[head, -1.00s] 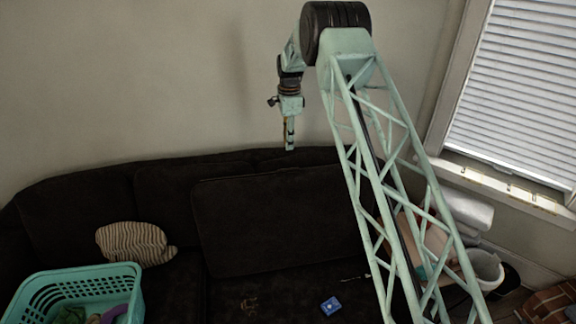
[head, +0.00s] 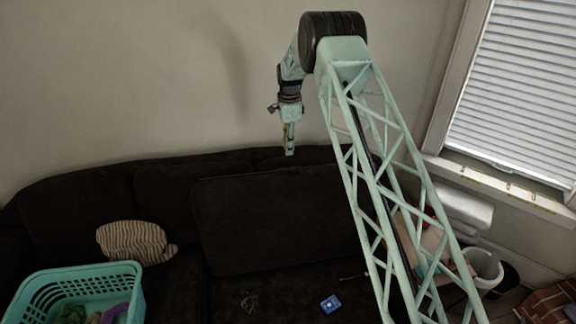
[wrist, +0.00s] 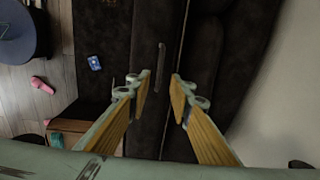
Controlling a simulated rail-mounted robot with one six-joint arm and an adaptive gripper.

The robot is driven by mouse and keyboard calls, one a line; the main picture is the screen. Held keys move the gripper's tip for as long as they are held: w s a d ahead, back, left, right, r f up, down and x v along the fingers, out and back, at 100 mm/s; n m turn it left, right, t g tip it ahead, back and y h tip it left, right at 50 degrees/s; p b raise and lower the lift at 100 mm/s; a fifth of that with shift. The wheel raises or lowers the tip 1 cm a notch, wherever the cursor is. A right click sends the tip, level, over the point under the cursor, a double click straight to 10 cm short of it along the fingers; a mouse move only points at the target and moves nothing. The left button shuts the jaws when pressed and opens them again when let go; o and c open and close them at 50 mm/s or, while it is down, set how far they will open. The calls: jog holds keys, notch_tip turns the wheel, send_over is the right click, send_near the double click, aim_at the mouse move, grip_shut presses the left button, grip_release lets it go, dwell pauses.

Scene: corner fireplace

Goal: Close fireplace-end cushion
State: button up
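The dark brown cushion (head: 275,220) at the right end of the sofa stands as a large panel in front of the sofa back, its top edge below my gripper in the head view. In the wrist view the cushion (wrist: 148,28) runs up the middle, with a thin strap or handle (wrist: 160,62) on it. My gripper (head: 290,152) points down near the top edge. In the wrist view my gripper (wrist: 161,92) has its fingers apart with nothing between them; contact with the cushion cannot be told.
A striped pillow (head: 136,242) and a teal laundry basket (head: 60,285) are at the left. A white bucket (head: 485,268) stands at the right, below the window (head: 520,90). The wall behind the sofa is bare.

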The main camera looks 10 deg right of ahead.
jog(key=shift+w+f+p, duration=0.2)
jog(key=shift+f+p, duration=0.1)
jog(key=shift+f, duration=2.35)
jog(key=shift+w+f+p, duration=0.15)
jog(key=shift+f+p, duration=0.15)
jog(key=shift+f, duration=2.3)
jog(key=shift+c, duration=0.7)
grip_shut()
